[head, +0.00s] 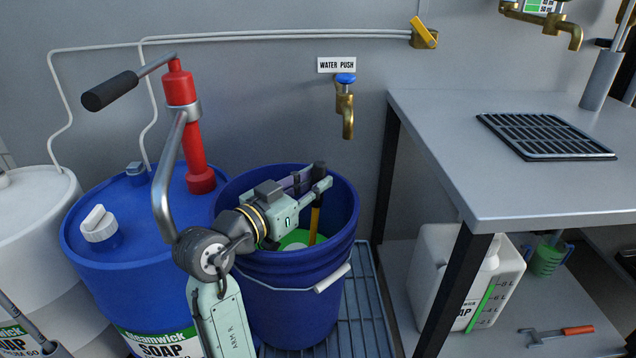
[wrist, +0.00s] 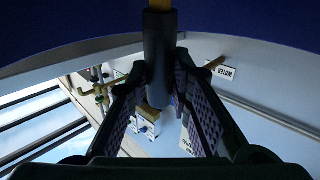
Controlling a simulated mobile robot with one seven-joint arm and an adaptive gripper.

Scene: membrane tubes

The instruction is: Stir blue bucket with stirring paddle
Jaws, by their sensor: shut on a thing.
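The blue bucket (head: 296,290) stands upright under the wall tap, its open top showing green contents (head: 296,239). My gripper (head: 318,182) is over the bucket's mouth, shut on the dark handle of the stirring paddle. The paddle's yellow shaft (head: 315,222) runs down into the bucket, close to upright; its lower end is hidden. In the wrist view the dark handle (wrist: 158,60) lies between the two finger pads of my gripper (wrist: 161,72). The blue bucket's inner wall (wrist: 60,30) shows at the top of that view.
A blue soap drum (head: 105,270) with a red hand pump (head: 182,120) stands close left of the bucket. A brass tap (head: 346,112) is on the wall behind. A grey metal table (head: 450,150) is at right, with a white canister (head: 440,270) underneath.

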